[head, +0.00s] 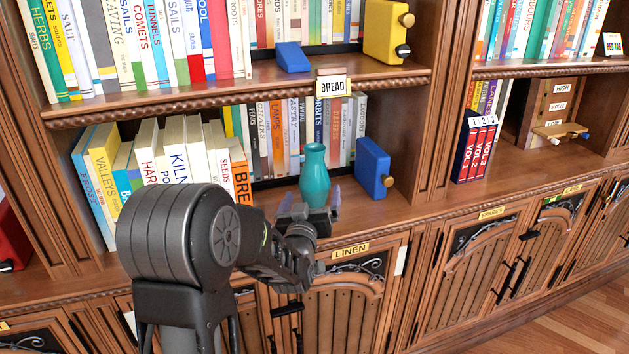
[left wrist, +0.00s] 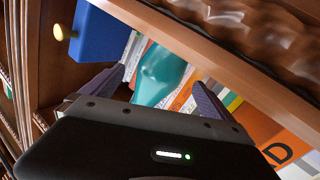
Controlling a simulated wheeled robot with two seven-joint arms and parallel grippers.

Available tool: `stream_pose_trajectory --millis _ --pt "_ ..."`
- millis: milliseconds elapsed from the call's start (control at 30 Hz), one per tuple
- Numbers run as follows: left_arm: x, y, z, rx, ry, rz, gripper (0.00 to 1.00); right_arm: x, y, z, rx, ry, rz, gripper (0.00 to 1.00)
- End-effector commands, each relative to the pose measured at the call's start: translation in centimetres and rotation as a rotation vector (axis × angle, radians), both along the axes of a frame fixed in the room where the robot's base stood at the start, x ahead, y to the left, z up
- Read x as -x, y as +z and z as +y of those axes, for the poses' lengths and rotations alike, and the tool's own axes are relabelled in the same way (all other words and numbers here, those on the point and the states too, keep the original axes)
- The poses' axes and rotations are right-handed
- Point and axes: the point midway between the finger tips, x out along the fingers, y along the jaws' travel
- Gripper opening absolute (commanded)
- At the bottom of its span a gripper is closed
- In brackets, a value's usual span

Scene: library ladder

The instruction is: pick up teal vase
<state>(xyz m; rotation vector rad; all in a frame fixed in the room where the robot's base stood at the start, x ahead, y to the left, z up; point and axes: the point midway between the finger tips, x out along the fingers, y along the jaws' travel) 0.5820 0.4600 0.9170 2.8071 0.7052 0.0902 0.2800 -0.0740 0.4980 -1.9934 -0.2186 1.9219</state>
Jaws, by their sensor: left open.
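The teal vase (head: 314,174) stands upright on the lower shelf under the BREAD label, between books and a blue block. My left gripper (head: 309,203) reaches in from the left, in front of the vase's base, with its fingers apart. In the left wrist view the vase (left wrist: 160,75) shows between the two open fingers of the left gripper (left wrist: 155,92). I cannot tell if either finger touches it. The vase's lower part is partly hidden by the gripper. My right gripper is not in view.
A blue block (head: 373,168) with a knob stands close right of the vase. An orange book (head: 241,180) is to its left, more books behind it. The shelf above (head: 245,88) carries a BREAD label (head: 333,87). Bare shelf (head: 425,194) lies right of the blue block.

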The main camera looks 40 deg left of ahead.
Motion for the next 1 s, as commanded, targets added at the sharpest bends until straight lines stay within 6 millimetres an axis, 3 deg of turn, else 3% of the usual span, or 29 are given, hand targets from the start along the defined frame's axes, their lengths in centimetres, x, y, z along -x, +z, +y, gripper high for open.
stream_pose_trajectory --millis 300,900,1000 --pt "-3.6 -0.2 2.0 -0.002 0.001 0.000 0.98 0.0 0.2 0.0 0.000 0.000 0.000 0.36" --pt "-3.7 -0.2 2.1 0.000 0.000 -0.001 0.98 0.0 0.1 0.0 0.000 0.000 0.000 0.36" --pt "-3.7 -0.2 2.1 0.000 0.000 -0.001 0.91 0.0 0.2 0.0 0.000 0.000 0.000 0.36"
